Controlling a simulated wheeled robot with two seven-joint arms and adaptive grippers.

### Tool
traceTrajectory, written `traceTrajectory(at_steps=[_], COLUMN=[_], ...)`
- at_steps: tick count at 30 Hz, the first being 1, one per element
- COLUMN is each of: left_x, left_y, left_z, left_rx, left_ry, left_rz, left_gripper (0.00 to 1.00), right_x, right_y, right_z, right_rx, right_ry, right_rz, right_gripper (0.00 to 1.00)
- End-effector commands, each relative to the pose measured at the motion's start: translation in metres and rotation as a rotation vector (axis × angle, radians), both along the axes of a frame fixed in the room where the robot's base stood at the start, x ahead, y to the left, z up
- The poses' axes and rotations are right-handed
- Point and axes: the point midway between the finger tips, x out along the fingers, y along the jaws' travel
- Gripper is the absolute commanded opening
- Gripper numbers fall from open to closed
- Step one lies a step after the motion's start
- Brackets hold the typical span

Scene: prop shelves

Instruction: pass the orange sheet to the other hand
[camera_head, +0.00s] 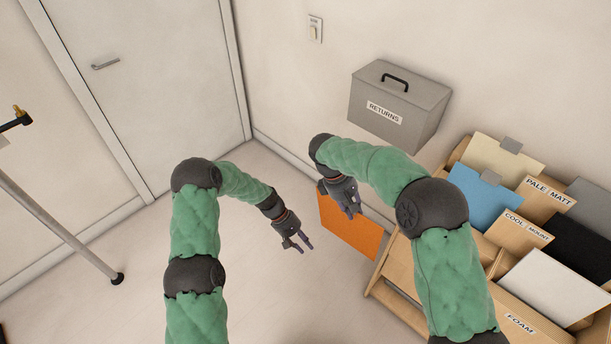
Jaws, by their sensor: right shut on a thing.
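The orange sheet (350,228) is a flat square panel in the middle of the head view. My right gripper (350,211) is shut on its upper edge and holds it above the floor. My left gripper (301,246) is just left of the sheet, apart from it, with its fingers spread and empty. The sheet's top edge is partly hidden by my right gripper.
A wooden rack (391,270) on the right holds several sheets, among them a blue one (482,196). A grey returns box (391,108) is on the wall behind. A metal stand (62,231) is at left. Floor between is clear.

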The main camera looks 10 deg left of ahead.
Motion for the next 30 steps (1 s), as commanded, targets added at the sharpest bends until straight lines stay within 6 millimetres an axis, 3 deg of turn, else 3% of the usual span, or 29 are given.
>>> traceTrajectory(at_steps=[1,6,15,21,30], left_x=[0.018,0.062,0.111,0.118,0.111], left_y=[0.003,0.009,0.024,0.023,0.016], left_z=[0.012,0.060,0.160,0.205,0.229], left_rx=[-0.028,-0.139,-0.334,-0.404,-0.415], left_ry=[0.013,0.081,0.192,0.300,0.422], left_rz=[0.025,0.083,0.096,0.054,0.006], left_gripper=[0.30,0.30,0.30,0.30,0.30], right_x=[0.000,0.000,0.000,0.000,0.000], right_y=[0.000,0.000,0.000,0.000,0.000], right_z=[0.000,0.000,0.001,0.000,0.001], right_rx=[0.001,0.001,0.001,0.001,0.001], right_ry=[-0.001,-0.001,-0.001,-0.001,-0.001], right_rz=[-0.001,-0.001,-0.001,-0.001,-0.001], right_gripper=[0.00,0.00,0.00,0.00,0.00])
